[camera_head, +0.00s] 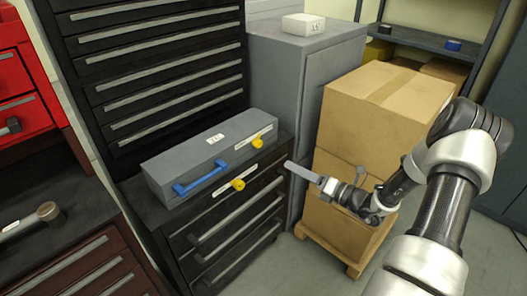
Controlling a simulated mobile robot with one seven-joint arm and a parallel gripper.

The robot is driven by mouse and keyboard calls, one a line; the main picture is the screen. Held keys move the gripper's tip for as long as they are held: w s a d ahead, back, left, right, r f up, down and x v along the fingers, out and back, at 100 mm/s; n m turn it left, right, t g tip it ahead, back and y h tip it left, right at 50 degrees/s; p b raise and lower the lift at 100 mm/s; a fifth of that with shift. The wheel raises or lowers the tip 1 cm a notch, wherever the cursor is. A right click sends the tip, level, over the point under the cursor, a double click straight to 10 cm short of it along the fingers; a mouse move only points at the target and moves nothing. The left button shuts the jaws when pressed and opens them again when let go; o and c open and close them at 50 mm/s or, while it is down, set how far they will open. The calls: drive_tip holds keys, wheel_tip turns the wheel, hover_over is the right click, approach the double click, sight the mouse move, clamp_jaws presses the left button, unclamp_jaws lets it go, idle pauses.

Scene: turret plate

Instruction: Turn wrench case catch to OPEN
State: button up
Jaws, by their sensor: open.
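The wrench case (185,155) is a long grey box with a closed lid, lying on top of a low black drawer cabinet. One yellow catch (257,141) is near the right end of the front, beside a pale label strip. The other yellow catch (238,184) is lower, beside another pale strip. The lettering is too small to read. My gripper (318,179) is open, to the right of the case and apart from it. I see nothing held in it.
The low black drawer cabinet (228,232) has several long handles facing my arm. Stacked cardboard boxes (385,95) on a wooden pallet stand close behind my gripper. A grey cabinet (300,75) and tall black drawers (160,70) stand behind. Some floor is clear in front.

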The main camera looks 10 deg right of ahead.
drive_tip(key=d+f+m+t, duration=0.1)
drive_tip(key=d+m, duration=0.1)
drive_tip(key=b, duration=0.2)
approach(259, 145)
drive_tip(key=shift+h, duration=0.3)
drive_tip(key=x, duration=0.7)
drive_tip(key=shift+w+a, duration=0.25)
drive_tip(key=shift+p, duration=0.3)
drive_tip(key=shift+c, duration=0.3)
drive_tip(key=c, duration=1)
